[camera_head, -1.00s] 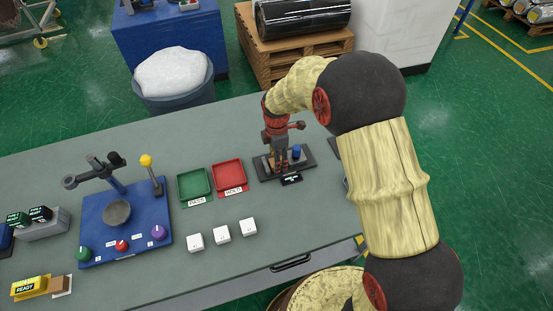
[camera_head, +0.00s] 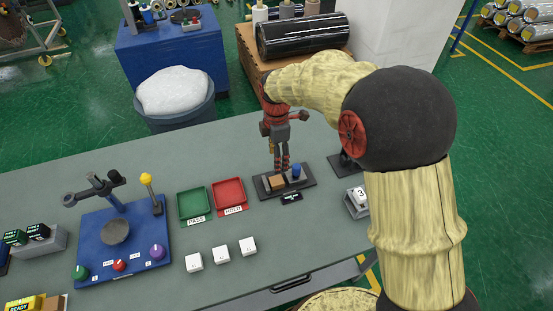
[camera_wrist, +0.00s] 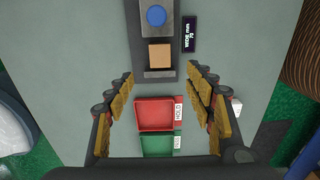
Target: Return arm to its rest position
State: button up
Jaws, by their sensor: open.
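My gripper (camera_head: 277,160) hangs fingers down over the table, above the dark gauge base (camera_head: 262,188) that carries a tan block (camera_head: 277,182) and a blue round part (camera_head: 296,172). The wrist view shows my gripper (camera_wrist: 160,92) with its two fingers wide apart and nothing between them. The tan block (camera_wrist: 160,55) and the blue part (camera_wrist: 156,16) also show there, ahead of the fingers. My arm reaches in from the right in the head view.
A red HOLD tray (camera_head: 228,194) and a green PASS tray (camera_head: 194,203) lie left of the base. Several white cubes (camera_head: 221,254) sit in front. A blue panel (camera_head: 122,268) with knobs stands left. A stand (camera_head: 356,200) marked 3 is at right, near my arm.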

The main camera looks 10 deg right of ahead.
dwell(0.3)
jog(key=s+d+r+m+t, duration=0.2)
jog(key=s+r+m, duration=0.4)
jog(key=s, duration=0.3)
jog(key=s+d+r+m+t, duration=0.1)
jog(key=s+d+r+m, duration=0.4)
jog(key=s+m, duration=0.2)
jog(key=s+d+r+m+t, duration=0.2)
jog(key=s+d+r+m, duration=0.2)
jog(key=s, duration=0.7)
notch_tip(320, 180, up, 3)
jog(key=m, duration=0.3)
jog(key=shift+d+f+t, duration=0.15)
jog(key=shift+d+t, duration=0.1)
jog(key=shift+t, duration=0.05)
